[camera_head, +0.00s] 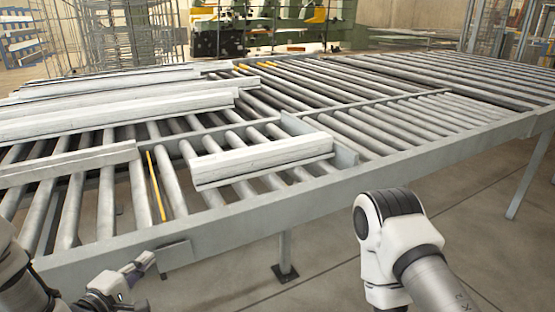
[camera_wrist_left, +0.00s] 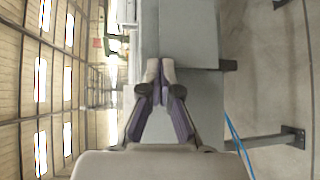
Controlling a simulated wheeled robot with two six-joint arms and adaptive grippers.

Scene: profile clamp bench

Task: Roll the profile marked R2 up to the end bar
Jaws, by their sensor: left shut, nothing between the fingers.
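A short pale metal profile (camera_head: 262,160) lies across the rollers near the front rail. Another profile (camera_head: 68,165) lies further left. I can read no R2 mark on either. My left gripper (camera_head: 146,262) is in front of the front rail, low and left of the near profile, touching no profile. Its fingers are shut and empty; the left wrist view shows the fingertips together (camera_wrist_left: 159,72). My right arm shows at the right, but its gripper is out of view.
Longer profiles (camera_head: 120,107) lie at the back left of the roller table. A yellow strip (camera_head: 156,187) lies between rollers left of the near profile. The front rail (camera_head: 240,217) runs along the table. Rollers (camera_head: 400,120) right of the end bar are bare.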

